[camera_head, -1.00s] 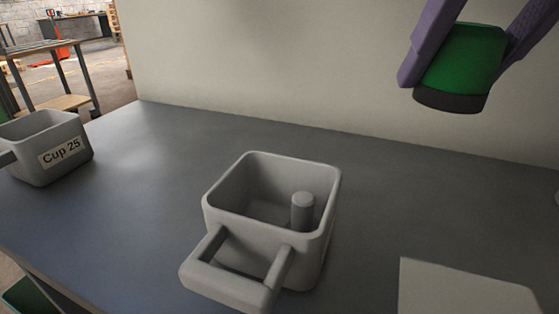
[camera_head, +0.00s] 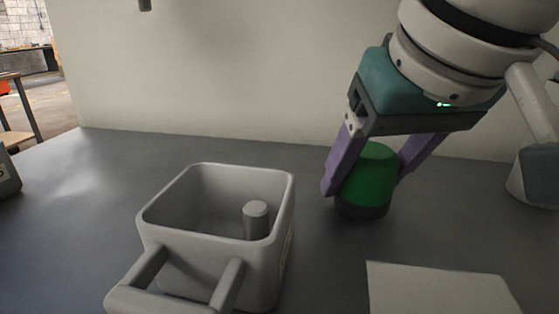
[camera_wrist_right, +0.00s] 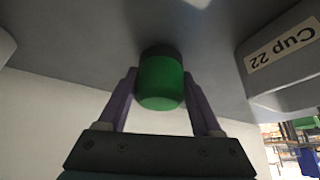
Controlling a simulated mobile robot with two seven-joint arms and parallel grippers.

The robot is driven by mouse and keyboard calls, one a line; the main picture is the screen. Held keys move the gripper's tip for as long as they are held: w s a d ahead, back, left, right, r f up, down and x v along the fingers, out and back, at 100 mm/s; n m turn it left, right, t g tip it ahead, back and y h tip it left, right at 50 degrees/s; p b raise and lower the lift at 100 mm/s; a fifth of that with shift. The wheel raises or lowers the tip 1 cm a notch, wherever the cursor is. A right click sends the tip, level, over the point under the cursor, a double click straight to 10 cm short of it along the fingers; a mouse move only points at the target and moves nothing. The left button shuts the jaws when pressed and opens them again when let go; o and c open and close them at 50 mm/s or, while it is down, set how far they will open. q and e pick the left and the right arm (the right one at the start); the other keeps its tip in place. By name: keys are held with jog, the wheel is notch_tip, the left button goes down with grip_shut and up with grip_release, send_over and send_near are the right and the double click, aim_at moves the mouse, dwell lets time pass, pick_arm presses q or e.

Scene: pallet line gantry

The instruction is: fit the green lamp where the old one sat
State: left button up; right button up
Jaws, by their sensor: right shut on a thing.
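The green lamp (camera_head: 369,178), with a dark base, is upright between the purple fingers of my right gripper (camera_head: 375,172). The gripper is shut on it, and the lamp also shows in the right wrist view (camera_wrist_right: 161,82). The lamp's base is low over the grey tabletop, right of the open cup; I cannot tell if it touches. No empty lamp seat can be made out. My left gripper is not in view.
The grey cup (camera_head: 160,232) has a handle toward me and a grey post (camera_head: 256,219) inside; it reads "Cup 22" in the wrist view (camera_wrist_right: 262,82). A pale flat panel (camera_head: 440,292) lies front right. A grey object (camera_head: 535,178) stands far right, beside my arm.

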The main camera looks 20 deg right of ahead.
jog(key=shift+f+b, duration=0.15)
jog(key=shift+b, duration=0.15)
jog(key=o, duration=1.4)
